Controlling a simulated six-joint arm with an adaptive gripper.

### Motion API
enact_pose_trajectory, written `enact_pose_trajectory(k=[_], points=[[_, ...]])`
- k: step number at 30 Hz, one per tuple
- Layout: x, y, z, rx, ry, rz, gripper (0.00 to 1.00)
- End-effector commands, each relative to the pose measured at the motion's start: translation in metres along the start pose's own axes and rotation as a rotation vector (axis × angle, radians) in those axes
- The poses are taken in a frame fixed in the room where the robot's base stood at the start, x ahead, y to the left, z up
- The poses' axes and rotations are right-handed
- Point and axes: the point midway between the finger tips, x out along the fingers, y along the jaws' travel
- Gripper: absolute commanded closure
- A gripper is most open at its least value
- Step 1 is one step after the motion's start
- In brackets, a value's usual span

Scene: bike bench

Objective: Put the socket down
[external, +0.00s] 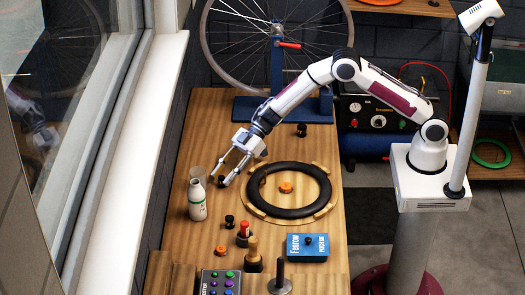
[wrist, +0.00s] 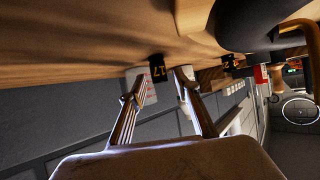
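A black socket with a yellow "17" (wrist: 157,68) is near the fingertips of my gripper (wrist: 158,88) in the wrist view, where the table is at the top of the picture. It appears to stand upright on the tabletop. The two fingers are spread, one on each side of it, with a narrow gap showing beside it. In the external view my gripper (external: 219,179) is low over the left side of the bench, with the dark socket (external: 221,182) at its tips, partly hidden by the fingers.
Other dark sockets stand in front (external: 230,221) and at the back (external: 302,130). A black tyre ring (external: 289,213) lies to the right. A blue box (external: 307,249) is at the front.

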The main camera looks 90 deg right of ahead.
Motion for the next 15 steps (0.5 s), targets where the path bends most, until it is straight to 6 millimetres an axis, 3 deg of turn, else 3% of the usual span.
enact_pose_trajectory(k=[15], points=[[-0.072, 0.000, -0.001, -0.001, 0.000, 0.001, 0.68]])
